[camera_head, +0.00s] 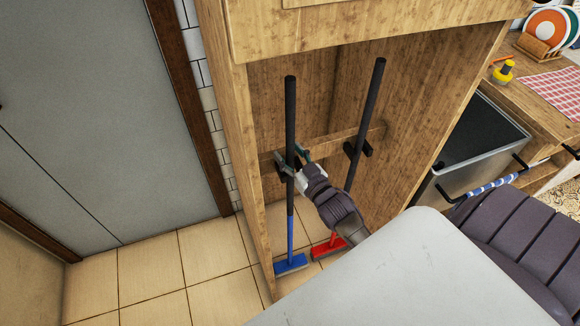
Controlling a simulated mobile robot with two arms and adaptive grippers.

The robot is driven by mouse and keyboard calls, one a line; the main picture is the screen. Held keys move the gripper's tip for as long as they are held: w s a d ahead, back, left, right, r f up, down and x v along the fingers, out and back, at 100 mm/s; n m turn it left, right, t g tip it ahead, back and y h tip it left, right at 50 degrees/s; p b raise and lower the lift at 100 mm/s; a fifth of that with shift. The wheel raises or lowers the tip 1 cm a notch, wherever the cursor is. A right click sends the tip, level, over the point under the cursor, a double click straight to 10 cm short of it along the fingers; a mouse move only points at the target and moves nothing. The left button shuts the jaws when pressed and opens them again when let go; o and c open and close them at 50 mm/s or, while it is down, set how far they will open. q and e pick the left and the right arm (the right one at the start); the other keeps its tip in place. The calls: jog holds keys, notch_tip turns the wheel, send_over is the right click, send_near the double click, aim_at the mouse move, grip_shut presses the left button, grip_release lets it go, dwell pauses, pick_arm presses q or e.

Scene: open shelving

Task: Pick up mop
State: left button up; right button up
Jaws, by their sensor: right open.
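Two long-handled mops or brushes stand upright in an open wooden cabinet. One has a black and blue pole (290,110) with a blue head (291,264) on the floor. The other has a black pole (367,115) and a red head (328,248), partly hidden by my arm. My right gripper (294,161) is open at the blue mop's pole, just by its wall clip. The pole appears to pass between the fingers; contact cannot be told. My left gripper is out of view.
The cabinet's left side panel (236,130) stands close to my right gripper. A dark clip (358,149) on the cross rail holds the red mop. A metal bin (470,155) and a counter (540,85) are at the right. Tiled floor (170,275) is free at lower left.

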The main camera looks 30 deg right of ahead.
jog(key=shift+s, duration=0.1)
jog(key=shift+c, duration=0.4)
grip_shut()
jog(key=shift+r, duration=0.1)
